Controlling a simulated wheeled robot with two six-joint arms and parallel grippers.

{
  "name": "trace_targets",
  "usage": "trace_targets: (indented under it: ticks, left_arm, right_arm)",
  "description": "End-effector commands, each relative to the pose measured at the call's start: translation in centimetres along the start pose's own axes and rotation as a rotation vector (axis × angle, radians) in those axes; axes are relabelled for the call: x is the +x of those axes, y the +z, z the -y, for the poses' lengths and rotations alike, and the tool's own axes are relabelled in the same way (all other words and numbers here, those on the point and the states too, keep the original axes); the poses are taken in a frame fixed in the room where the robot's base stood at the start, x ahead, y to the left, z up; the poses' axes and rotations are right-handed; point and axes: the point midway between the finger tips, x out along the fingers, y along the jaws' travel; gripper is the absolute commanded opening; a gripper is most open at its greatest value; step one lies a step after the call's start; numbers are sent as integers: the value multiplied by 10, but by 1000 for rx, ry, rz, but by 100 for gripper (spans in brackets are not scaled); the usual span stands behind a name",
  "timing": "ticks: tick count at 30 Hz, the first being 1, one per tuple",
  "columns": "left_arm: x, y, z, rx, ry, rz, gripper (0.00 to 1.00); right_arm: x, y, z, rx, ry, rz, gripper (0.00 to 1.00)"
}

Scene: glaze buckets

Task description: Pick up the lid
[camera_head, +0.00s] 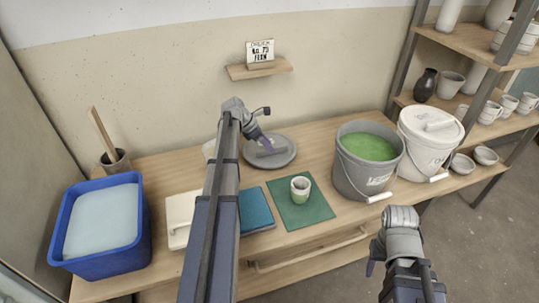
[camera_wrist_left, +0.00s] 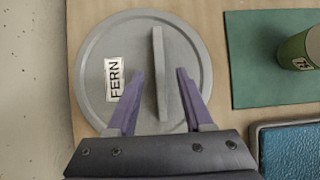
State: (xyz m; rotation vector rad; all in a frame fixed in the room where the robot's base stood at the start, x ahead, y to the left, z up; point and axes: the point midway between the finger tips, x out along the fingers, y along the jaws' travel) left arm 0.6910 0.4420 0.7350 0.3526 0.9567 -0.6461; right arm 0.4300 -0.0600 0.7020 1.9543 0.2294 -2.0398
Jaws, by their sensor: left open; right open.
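The round grey lid (camera_head: 287,151) lies flat on the wooden table near the wall. In the left wrist view the lid (camera_wrist_left: 95,45) carries a white FERN label (camera_wrist_left: 114,80) and an upright grey handle bar (camera_wrist_left: 160,75). My left gripper (camera_head: 267,146) is over the lid. Its purple fingers (camera_wrist_left: 160,74) are open, one on each side of the handle bar, with gaps showing. The fingertips' height against the bar is hard to tell. My right gripper (camera_head: 374,260) is open and empty in front of the table, away from the lid; it is partly hidden.
A grey bucket of green glaze (camera_head: 368,147) stands open at right, beside a white lidded bucket (camera_head: 425,150). A cup (camera_head: 300,190) stands on a green mat (camera_head: 318,208). A small shelf (camera_head: 240,72) is on the wall.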

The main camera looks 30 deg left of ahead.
Motion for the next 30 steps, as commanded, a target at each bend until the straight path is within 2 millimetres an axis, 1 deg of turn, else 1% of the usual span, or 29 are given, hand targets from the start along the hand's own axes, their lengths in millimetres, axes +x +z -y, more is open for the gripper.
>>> trace_targets:
  ticks: [1,3,11,24,30]
  left_arm:
    - [12,-3,0,1,0,0,51]
    - [16,-2,0,0,0,0,51]
    - [15,0,0,0,1,0,50]
    - [15,0,0,0,0,0,1]
    - [15,0,0,0,0,0,0]
  right_arm:
    - [11,-1,1,0,0,0,50]
    - [14,-1,1,0,0,0,50]
    - [12,-1,1,0,0,0,50]
    - [12,-1,1,0,0,0,50]
    - [12,-1,1,0,0,0,50]
